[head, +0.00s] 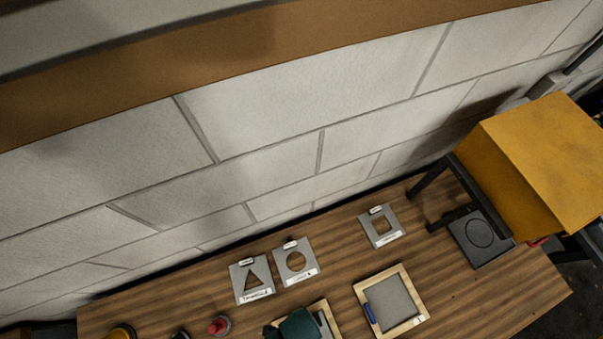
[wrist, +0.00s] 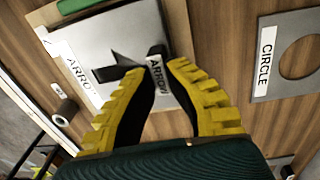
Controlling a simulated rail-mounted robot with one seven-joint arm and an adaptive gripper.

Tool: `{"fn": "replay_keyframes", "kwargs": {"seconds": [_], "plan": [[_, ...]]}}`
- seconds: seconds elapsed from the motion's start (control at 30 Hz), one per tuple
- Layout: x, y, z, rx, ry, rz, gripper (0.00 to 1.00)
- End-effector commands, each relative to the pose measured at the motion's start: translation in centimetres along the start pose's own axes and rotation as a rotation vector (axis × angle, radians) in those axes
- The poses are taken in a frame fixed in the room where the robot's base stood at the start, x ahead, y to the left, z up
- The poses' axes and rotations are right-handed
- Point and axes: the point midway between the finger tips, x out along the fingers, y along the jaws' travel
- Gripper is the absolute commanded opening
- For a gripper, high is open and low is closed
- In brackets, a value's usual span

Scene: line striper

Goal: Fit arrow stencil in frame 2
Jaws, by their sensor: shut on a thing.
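The arrow stencil (wrist: 125,40) is a grey metal plate with a dark arrow cut-out and ARROW labels, seen in the wrist view. My gripper (wrist: 158,66), with yellow ribbed fingers, is shut on its raised tab. The plate lies over a pale wooden frame (wrist: 180,32) with a green piece (wrist: 78,5) at one edge. I cannot tell whether the plate is seated or just above it. In the head view my dark green gripper body covers much of this frame. Another wooden frame (head: 419,296), with a grey inside and a blue piece, is to its right. I cannot read the frame numbers.
The triangle stencil (head: 238,287), circle stencil (head: 310,269) and square stencil (head: 393,236) lie behind on the wooden table (head: 340,256). A yellow box-shaped machine (head: 540,150) stands at the right. A red-topped item (head: 219,325) and a yellow one (head: 122,332) are at front left.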

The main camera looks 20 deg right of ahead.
Motion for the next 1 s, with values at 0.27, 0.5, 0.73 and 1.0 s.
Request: {"fn": "replay_keyframes", "kwargs": {"seconds": [0.27,0.5,0.73,1.0], "plan": [[0.3,-0.04,0.0,0.0,0.0,0.0,0.0],[0.3,-0.03,0.0,0.0,0.0,0.001,0.0],[0.14,-0.11,0.0,0.0,0.0,0.037,0.0],[0.34,-0.01,-0.02,0.0,0.0,0.064,0.0]]}}
